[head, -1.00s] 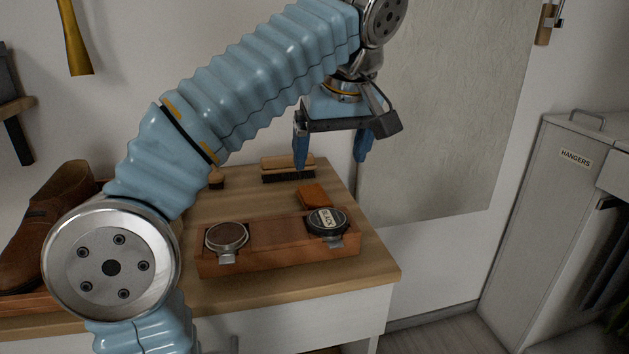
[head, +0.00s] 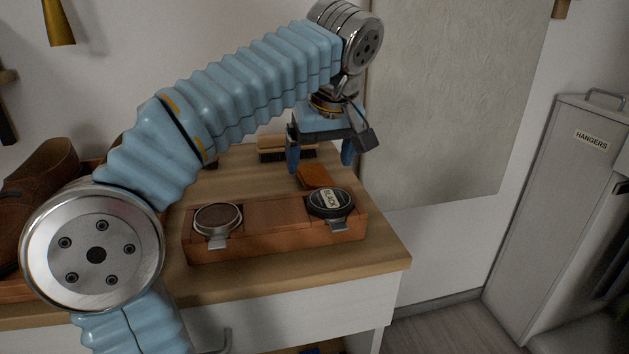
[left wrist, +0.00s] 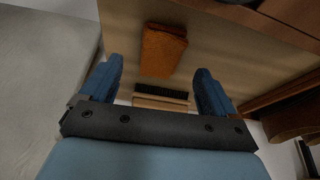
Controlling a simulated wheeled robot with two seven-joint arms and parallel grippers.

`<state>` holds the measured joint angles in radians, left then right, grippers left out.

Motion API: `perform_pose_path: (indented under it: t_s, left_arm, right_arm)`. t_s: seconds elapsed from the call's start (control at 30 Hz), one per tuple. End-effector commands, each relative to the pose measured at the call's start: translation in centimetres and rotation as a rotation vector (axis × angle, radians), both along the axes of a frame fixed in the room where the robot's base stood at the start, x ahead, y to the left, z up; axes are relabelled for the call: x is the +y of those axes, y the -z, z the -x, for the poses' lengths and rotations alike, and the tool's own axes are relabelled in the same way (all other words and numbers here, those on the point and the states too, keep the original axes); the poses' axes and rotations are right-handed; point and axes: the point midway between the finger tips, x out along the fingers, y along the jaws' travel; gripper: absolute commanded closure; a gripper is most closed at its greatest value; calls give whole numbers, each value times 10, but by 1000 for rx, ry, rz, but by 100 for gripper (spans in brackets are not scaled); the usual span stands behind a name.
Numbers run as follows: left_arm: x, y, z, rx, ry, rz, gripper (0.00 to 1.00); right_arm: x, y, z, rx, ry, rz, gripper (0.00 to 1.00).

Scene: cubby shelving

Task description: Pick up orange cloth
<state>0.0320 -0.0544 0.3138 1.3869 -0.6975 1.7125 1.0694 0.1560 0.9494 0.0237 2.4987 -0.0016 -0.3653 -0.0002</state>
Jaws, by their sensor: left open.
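The orange cloth (head: 313,177) is a small folded piece lying on the wooden tabletop, just behind the polish box. It also shows in the left wrist view (left wrist: 162,50), beyond the fingertips and between their lines. My left gripper (head: 320,160) is open and empty, pointing down above the table, near the cloth. In the left wrist view its two blue fingers (left wrist: 158,80) are spread wide, with nothing between them but a view of the brush and table. My right gripper is not in view.
A wooden box (head: 276,217) with two round polish tins, one labelled BLACK, stands in front of the cloth. A brush (head: 284,148) lies behind it. Brown shoes (head: 40,190) stand at left. A grey panel (head: 450,110) rises at the table's right.

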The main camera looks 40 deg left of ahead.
Motion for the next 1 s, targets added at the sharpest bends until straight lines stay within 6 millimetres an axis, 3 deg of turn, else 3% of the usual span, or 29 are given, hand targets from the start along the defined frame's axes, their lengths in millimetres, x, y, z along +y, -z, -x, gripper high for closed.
perform_pose_path:
  t_s: [0.2,0.5,0.9,1.0]
  left_arm:
    - [15,32,-8,2,-2,-1,11]
    - [17,36,-9,0,-1,0,11]
    - [17,36,-9,0,-1,0,70]
    - [17,36,-9,0,-1,0,70]
  right_arm:
    - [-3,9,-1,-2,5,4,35]
    - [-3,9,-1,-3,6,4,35]
    - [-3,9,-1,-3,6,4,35]
    - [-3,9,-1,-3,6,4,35]
